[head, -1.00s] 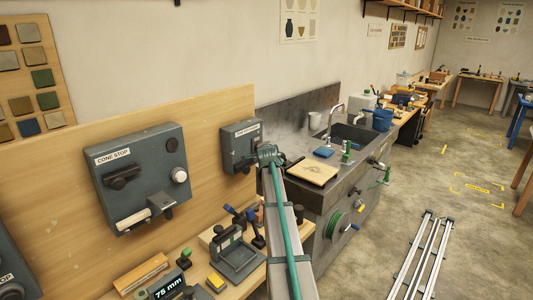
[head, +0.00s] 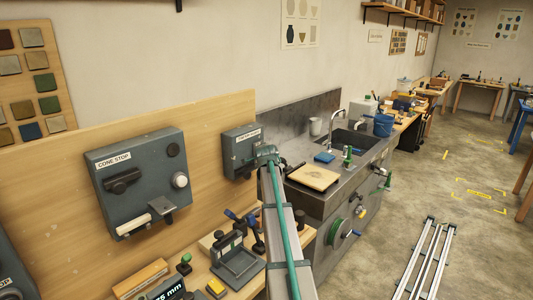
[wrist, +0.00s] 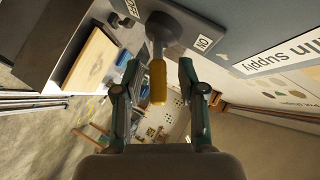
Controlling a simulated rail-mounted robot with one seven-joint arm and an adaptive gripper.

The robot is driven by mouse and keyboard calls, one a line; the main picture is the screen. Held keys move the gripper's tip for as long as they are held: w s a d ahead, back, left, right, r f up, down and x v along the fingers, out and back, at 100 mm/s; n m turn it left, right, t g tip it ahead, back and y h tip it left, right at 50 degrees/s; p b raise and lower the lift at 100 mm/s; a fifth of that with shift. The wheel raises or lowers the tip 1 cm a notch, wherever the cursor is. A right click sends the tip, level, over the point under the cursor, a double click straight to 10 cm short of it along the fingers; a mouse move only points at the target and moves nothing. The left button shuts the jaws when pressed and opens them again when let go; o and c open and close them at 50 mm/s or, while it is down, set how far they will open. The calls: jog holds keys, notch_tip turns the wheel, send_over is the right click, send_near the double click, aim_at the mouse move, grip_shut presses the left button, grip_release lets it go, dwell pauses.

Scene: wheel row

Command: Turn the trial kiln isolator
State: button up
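A grey isolator box (head: 238,150) with a white label is fixed to the wooden back panel, left of the sink. In the wrist view the box (wrist: 240,40) carries a label, partly cut off, that ends in "supply". A round grey hub (wrist: 178,30) on it holds a lever with a yellow grip (wrist: 158,82). A small position label (wrist: 204,43) is beside the hub. My gripper (wrist: 159,70) is open, with one finger on each side of the yellow grip and visible gaps. In the head view my gripper (head: 266,155) is at the box's front, and my wrist hides the lever.
A larger "CONE STOP" box (head: 140,180) with knobs and a bracket is on the panel to the left. Clamps and a fixture (head: 237,260) stand on the bench below. A sink counter (head: 330,190) with a board (head: 313,177) is to the right.

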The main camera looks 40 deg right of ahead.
jog(key=shift+s, duration=0.15)
jog(key=v, duration=1.1)
jog(key=shift+s+a, duration=0.25)
jog(key=shift+r, duration=0.15)
